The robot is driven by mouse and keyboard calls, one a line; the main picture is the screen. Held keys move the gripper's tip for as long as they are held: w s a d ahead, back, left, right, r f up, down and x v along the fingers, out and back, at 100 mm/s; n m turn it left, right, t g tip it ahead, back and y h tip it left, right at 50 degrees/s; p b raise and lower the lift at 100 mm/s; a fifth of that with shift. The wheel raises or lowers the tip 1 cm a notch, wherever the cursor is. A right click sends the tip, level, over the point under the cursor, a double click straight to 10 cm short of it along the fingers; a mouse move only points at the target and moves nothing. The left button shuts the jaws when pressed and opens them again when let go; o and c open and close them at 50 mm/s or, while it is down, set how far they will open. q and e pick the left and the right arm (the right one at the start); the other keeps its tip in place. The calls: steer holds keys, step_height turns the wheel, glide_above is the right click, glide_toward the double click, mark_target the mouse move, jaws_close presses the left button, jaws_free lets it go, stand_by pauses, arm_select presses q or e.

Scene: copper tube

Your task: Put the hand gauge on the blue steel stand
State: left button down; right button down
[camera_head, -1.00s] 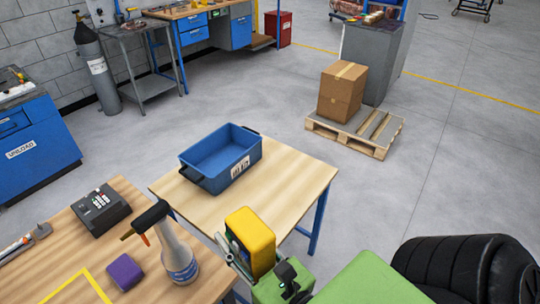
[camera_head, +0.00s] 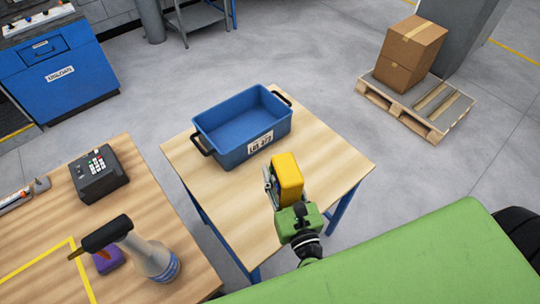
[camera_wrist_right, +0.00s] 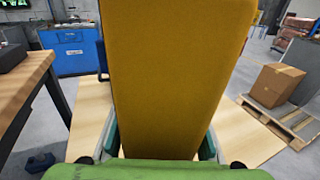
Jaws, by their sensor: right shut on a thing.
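The hand gauge is a yellow block-like device (camera_head: 287,178), held upright in my right gripper (camera_head: 284,193). It also fills the middle of the right wrist view (camera_wrist_right: 170,70), between the two fingers. In the head view it appears over the near right part of the blue steel stand (camera_head: 222,207), a wood-topped table with blue legs. The gap between gauge and stand top cannot be judged; the gauge's lower end is hidden by the gripper. My left gripper does not show.
A blue crate (camera_head: 228,158) with black handles stands on the stand's far side. Bare wood lies left and right of the gauge. On the workbench at left are a dark keypad device (camera_head: 99,176), a spray bottle (camera_head: 153,259) and a purple block (camera_head: 108,259). A pallet with boxes (camera_head: 404,98) stands beyond.

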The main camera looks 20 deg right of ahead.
steer(key=w+d+f+b, duration=0.3)
steer(key=f, duration=0.1)
steer(key=w+d+f+b, duration=0.2)
steer(key=w+f+b, duration=0.2)
steer(key=w+d+f+b, duration=0.3)
steer(key=w+f+b, duration=0.1)
steer(key=f, duration=0.1)
steer(key=shift+d, duration=0.35)
steer(key=shift+r, duration=0.1)
steer(key=c, duration=1.8)
jaws_free()
steer(key=shift+f, duration=0.25)
steer(key=o, duration=0.4)
steer(key=shift+r, duration=0.1)
